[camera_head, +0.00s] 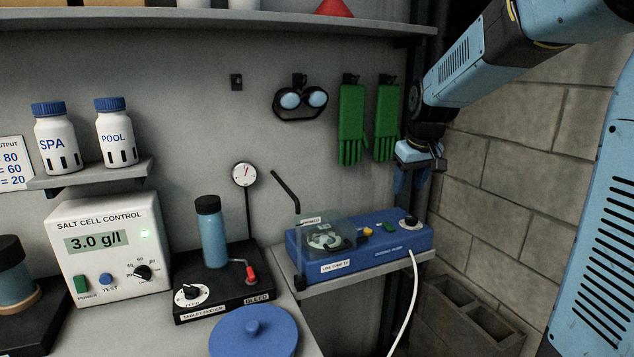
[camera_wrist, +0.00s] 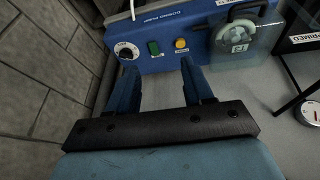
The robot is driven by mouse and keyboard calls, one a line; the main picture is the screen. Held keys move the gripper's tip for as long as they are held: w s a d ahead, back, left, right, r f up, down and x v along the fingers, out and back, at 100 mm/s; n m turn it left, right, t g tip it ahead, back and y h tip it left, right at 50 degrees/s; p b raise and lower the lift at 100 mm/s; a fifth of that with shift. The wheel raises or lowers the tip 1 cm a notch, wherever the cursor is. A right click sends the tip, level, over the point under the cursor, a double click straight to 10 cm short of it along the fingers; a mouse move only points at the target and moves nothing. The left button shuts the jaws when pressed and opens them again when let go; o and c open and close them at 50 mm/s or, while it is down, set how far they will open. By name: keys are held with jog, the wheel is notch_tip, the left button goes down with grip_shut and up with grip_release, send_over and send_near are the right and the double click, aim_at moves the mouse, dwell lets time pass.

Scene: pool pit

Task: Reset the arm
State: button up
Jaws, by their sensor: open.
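My blue arm comes in from the upper right in the head view. My gripper (camera_head: 412,178) points down, above and behind the right end of the blue dosing pump (camera_head: 375,262). In the wrist view my gripper (camera_wrist: 158,82) shows two blue fingers spread apart with nothing between them. The pump also shows in the wrist view (camera_wrist: 205,45), past the fingertips, with a black knob, a green button and a yellow button. I cannot tell exactly how far the fingertips are from the pump.
Green gloves (camera_head: 352,125) and goggles (camera_head: 300,100) hang on the wall left of my gripper. A block wall (camera_head: 510,170) stands close on the right. A white hose (camera_head: 402,310) hangs from the pump. The tablet feeder (camera_head: 222,290) and salt cell control box (camera_head: 110,245) stand left.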

jog(key=s+m+t, duration=0.1)
jog(key=s+m, duration=0.2)
jog(key=s, duration=2.4)
jog(key=shift+s+d, duration=0.35)
jog(key=shift+d, duration=0.05)
jog(key=shift+c, duration=0.7)
jog(key=shift+s, duration=0.15)
